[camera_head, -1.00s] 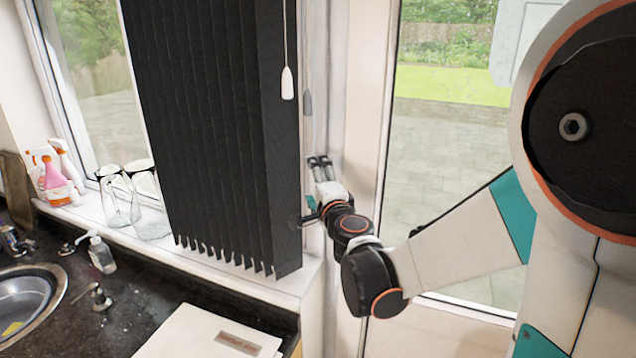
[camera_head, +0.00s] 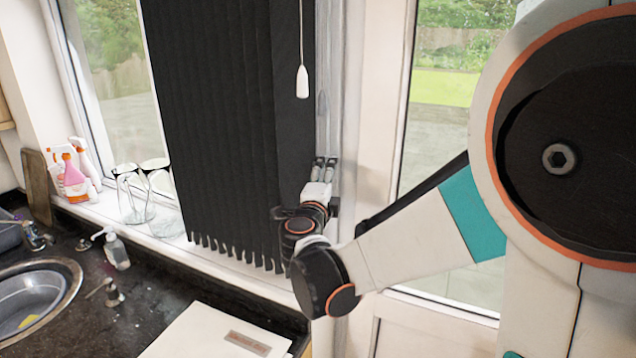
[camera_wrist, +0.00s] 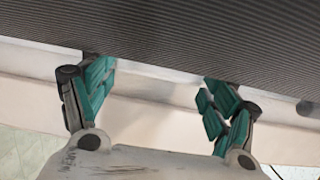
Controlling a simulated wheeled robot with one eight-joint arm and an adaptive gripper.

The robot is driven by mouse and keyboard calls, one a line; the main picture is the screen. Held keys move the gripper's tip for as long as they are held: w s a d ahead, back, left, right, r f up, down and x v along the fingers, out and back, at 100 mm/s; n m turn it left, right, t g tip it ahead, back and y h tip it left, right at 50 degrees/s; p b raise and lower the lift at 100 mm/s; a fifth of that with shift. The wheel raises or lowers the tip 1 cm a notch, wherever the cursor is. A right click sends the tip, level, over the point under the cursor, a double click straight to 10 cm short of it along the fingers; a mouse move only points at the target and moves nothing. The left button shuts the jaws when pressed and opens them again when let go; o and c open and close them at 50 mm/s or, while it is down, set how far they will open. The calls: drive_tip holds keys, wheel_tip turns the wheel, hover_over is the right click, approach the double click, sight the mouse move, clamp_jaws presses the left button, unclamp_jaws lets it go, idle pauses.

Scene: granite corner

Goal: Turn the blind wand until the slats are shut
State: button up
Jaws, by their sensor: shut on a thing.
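The blind (camera_head: 215,120) is a set of dark vertical slats hanging before the window, close side by side with an uneven lower edge. A white wand (camera_head: 302,82) with a thin upper part hangs near its right edge, clear of my fingers. My gripper (camera_head: 325,162) is upright by the right edge of the blind, below the wand's end. In the wrist view, my teal-padded fingers (camera_wrist: 157,90) stand apart, their tips at the dark ribbed blind (camera_wrist: 200,45). What lies between the tips is hidden; the blind is the only thing seen at them.
Glasses (camera_head: 140,190) and spray bottles (camera_head: 75,175) stand on the sill at left. A sink (camera_head: 35,295), a soap bottle (camera_head: 115,248) and a white box (camera_head: 215,335) are on the dark counter below. A glazed door (camera_head: 440,140) is to the right.

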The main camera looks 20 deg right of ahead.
drive_tip(key=shift+w+a, duration=0.2)
drive_tip(key=shift+a, duration=0.1)
idle(0.4)
